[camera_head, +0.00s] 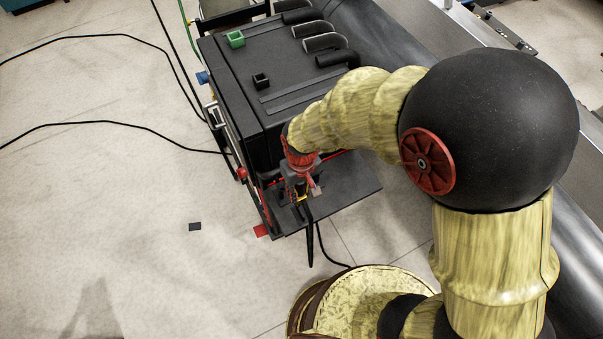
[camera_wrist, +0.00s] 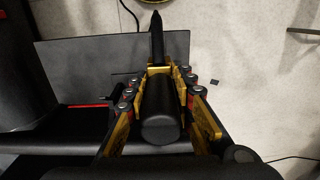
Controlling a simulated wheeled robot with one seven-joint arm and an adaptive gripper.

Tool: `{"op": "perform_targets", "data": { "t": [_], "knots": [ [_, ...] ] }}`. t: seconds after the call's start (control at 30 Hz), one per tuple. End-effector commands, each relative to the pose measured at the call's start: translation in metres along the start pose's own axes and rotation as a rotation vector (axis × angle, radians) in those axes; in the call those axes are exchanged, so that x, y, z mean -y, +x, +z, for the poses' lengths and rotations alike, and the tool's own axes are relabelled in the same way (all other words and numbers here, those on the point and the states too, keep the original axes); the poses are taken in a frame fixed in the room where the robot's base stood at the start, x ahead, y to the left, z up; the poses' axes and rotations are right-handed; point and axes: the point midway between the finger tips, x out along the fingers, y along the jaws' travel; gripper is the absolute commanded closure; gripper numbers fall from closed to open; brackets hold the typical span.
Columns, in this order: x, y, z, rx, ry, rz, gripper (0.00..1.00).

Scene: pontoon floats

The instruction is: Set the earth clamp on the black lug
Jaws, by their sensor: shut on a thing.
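My gripper (camera_head: 301,193) is low over the dark shelf at the front of the black machine. It is shut on the earth clamp, whose rounded black body (camera_wrist: 160,112) lies between the yellow fingers in the wrist view. A dark tapered part (camera_wrist: 157,38) sticks out beyond the fingertips. In the head view a dark length (camera_head: 309,235) hangs below my gripper; the clamp's jaws are hidden. A small black open-topped piece (camera_head: 261,81), apparently the black lug, stands on the machine's top, away from my gripper.
A red piece (camera_head: 261,230) is at the shelf's corner (camera_head: 350,188). Curved black holders (camera_head: 324,42) line the far right. Cables cross the left floor.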

Motion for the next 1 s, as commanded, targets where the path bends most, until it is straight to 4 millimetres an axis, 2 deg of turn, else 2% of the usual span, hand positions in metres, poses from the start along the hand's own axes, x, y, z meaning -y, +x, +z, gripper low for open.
{"op": "perform_targets", "data": {
  "t": [0.57,1.0],
  "knots": [
    [0.001,-0.002,0.002,0.000,0.007,0.012,1.00],
    [0.000,0.035,0.003,0.001,0.009,0.014,1.00]
  ]
}}
